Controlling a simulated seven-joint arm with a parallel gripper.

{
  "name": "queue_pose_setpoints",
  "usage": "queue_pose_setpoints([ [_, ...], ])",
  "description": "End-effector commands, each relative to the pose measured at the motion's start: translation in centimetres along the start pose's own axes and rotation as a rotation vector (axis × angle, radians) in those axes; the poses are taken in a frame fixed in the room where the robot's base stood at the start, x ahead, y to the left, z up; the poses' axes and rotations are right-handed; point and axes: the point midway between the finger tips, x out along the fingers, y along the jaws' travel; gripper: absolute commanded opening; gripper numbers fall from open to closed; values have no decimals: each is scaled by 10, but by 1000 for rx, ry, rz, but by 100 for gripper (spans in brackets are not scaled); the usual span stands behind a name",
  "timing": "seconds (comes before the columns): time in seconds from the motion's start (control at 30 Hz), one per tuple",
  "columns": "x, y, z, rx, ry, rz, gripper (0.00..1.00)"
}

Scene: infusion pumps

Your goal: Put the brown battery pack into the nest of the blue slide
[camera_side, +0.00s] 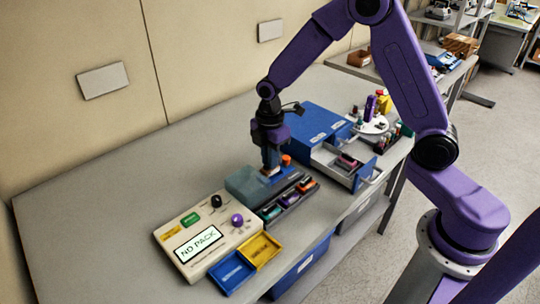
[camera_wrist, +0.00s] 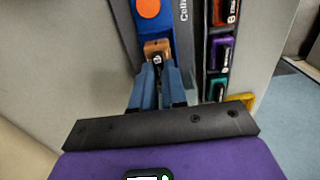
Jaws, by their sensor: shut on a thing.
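My gripper (camera_side: 270,167) points down over the blue slide in the side view. In the wrist view, its blue fingers (camera_wrist: 157,68) are shut on the brown battery pack (camera_wrist: 157,47), which has a dark label. The blue slide (camera_wrist: 153,28) shows just beyond the pack, with a round orange knob (camera_wrist: 149,8) on it. That knob also shows in the side view (camera_side: 287,159), right of my fingers. The pack is at or just above the slide; the fingers hide the nest, so I cannot tell whether it is seated.
A grey rack with coloured packs (camera_side: 272,211) lies close beside the slide. A pump (camera_side: 207,236) reads "NO PACK", with yellow (camera_side: 261,249) and blue (camera_side: 231,272) trays before it. A blue cabinet (camera_side: 309,127) with an open drawer stands behind. The table's left part is clear.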

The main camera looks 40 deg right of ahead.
Motion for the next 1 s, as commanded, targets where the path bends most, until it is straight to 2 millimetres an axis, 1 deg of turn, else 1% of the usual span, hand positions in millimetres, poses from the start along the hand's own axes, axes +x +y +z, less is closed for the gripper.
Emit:
queue_pose_setpoints([
  [0.8, 14, 0, 0, 0, 0, -1, 0],
  [0.83, 14, 0, 0, 0, 0, -1, 21],
  [1.0, 14, 0, 0, 0, 0, -1, 21],
])
